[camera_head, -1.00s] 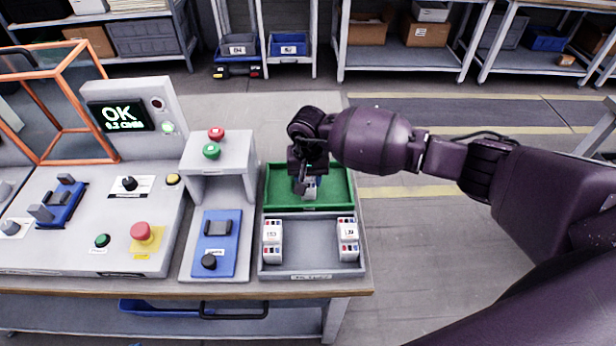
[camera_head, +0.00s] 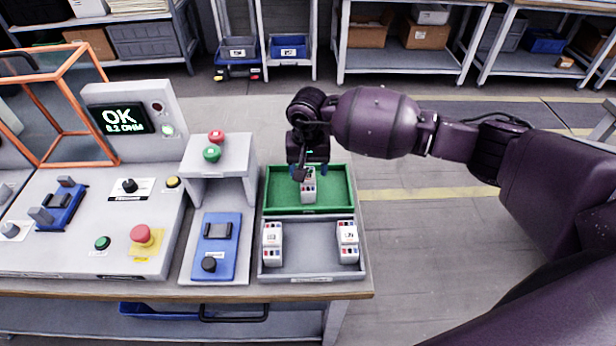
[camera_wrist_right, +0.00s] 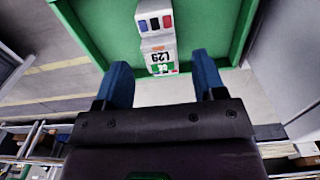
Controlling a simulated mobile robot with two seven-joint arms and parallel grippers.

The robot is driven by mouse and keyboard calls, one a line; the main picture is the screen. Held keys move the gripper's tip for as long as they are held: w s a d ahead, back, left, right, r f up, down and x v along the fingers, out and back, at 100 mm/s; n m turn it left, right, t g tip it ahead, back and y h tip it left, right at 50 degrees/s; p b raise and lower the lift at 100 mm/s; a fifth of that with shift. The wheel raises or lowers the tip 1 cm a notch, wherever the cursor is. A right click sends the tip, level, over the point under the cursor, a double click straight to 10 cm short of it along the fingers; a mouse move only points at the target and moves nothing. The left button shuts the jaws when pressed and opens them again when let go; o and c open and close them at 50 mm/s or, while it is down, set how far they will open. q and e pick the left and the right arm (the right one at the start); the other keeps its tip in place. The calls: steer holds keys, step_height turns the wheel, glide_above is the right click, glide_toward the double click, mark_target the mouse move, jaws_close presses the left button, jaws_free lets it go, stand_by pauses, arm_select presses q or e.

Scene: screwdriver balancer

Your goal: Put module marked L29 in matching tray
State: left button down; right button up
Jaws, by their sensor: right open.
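The module marked L29 (camera_wrist_right: 160,55) is white with coloured terminals and a green mark, and it stands in the green tray (camera_wrist_right: 100,15). In the head view the module (camera_head: 308,188) is in the middle of the green tray (camera_head: 335,185). My right gripper (camera_head: 309,168) is just above and behind it. My left gripper is not in view.
A grey tray (camera_head: 308,232) in front of the green one holds two white modules, one at its left (camera_head: 271,242) and one at its right (camera_head: 347,241). A blue fixture (camera_head: 217,247) and a stand with red and green buttons (camera_head: 220,155) are to the left.

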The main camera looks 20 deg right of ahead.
mark_target(308, 176)
step_height(308, 176, up, 7)
stand_by(0.3)
stand_by(0.5)
